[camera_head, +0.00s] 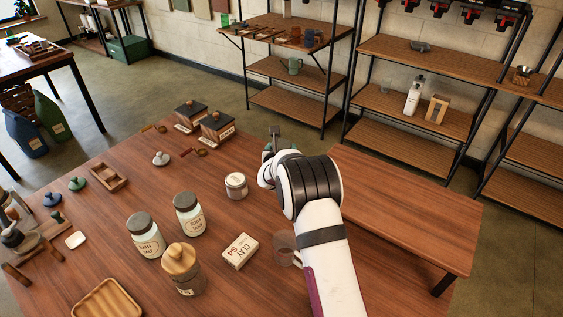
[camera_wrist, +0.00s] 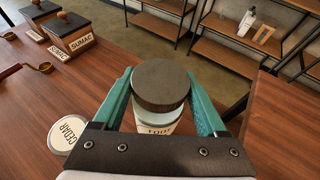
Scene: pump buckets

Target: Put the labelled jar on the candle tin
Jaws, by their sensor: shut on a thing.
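My gripper (camera_wrist: 161,90) has teal fingers and is shut on the labelled jar, with one finger on each side. The jar shows a round dark lid (camera_wrist: 162,84) and a pale label strip (camera_wrist: 158,129), partly hidden by my gripper body. In the head view my gripper (camera_head: 268,151) is mostly hidden behind my wrist, near the table's far edge. The candle tin (camera_head: 236,186) stands on the table left of my wrist and nearer the camera. In the wrist view the tin's pale CEDAR top (camera_wrist: 68,133) shows at lower left, apart from the jar.
Two dark-lidded jars (camera_head: 146,236) (camera_head: 189,214), a wooden-lidded canister (camera_head: 182,271) and a CLAY box (camera_head: 240,251) stand nearer. A clear cup (camera_head: 283,247) stands beside my arm. Labelled boxes (camera_head: 217,129) stand far left.

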